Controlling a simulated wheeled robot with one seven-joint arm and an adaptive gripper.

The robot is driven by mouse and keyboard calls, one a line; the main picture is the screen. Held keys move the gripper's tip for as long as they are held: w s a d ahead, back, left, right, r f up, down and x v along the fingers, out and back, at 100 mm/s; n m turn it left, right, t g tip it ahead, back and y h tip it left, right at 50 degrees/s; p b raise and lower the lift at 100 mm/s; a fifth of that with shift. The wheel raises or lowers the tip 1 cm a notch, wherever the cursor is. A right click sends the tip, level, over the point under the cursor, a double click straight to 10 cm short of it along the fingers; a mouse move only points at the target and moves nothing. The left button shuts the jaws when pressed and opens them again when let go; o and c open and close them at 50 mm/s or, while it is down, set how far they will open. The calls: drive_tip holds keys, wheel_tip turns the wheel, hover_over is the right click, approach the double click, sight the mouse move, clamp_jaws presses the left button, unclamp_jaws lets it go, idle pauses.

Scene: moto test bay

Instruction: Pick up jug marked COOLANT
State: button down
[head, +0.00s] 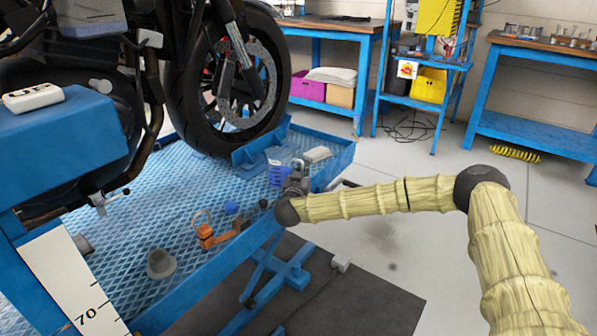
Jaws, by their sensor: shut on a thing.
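A small jug (276,174), blue below and paler and see-through above, is at the right end of the blue lift platform (140,225), by the motorcycle's front wheel. Any marking on it is too small to read. My gripper (291,174) reaches in from the right and is shut on the jug at its near right side. My wrist and gripper hide part of the jug. I cannot tell whether the jug's base touches the platform.
A white block (317,154) lies just right of the jug. An orange tool (206,236), a blue cap (231,208) and a grey flanged part (160,264) sit along the platform's near edge. The motorcycle wheel (225,85) stands behind.

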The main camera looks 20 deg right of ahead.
drive_tip(key=shift+r+p, duration=1.4)
drive_tip(key=shift+r, duration=3.5)
